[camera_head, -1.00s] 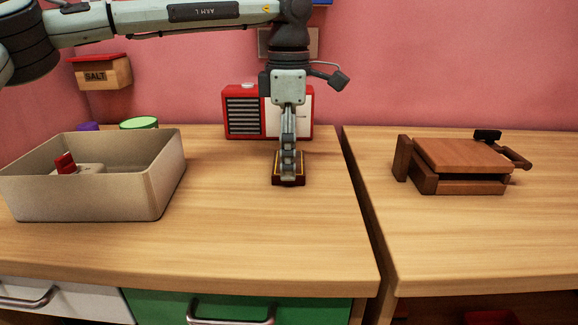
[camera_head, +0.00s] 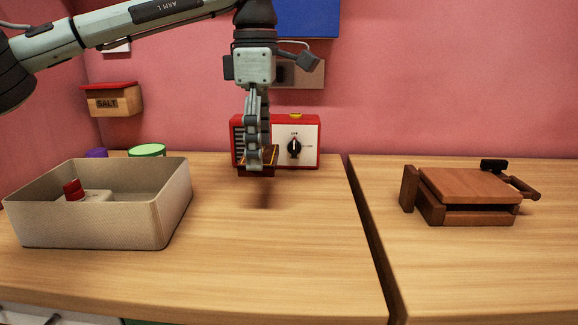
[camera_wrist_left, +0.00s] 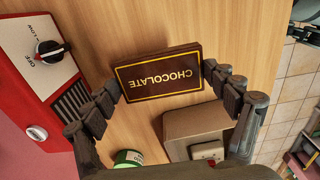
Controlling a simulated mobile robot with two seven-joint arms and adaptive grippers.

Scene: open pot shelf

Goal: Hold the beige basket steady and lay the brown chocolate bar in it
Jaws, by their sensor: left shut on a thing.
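The beige basket (camera_head: 95,222) stands on the left part of the wooden counter, with a white item with a red top (camera_head: 88,192) inside it. My left gripper (camera_head: 257,165) is shut on the brown chocolate bar (camera_head: 258,172) and holds it above the counter, to the right of the basket. In the left wrist view the chocolate bar (camera_wrist_left: 158,73) sits between both fingers, its lettering facing the camera.
A red device with a dial (camera_head: 305,138) stands behind my left gripper. A green-lidded item (camera_head: 147,150) is behind the basket. A brown wooden press-like object (camera_head: 465,188) stands on the right counter, past a gap. The counter between basket and gripper is clear.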

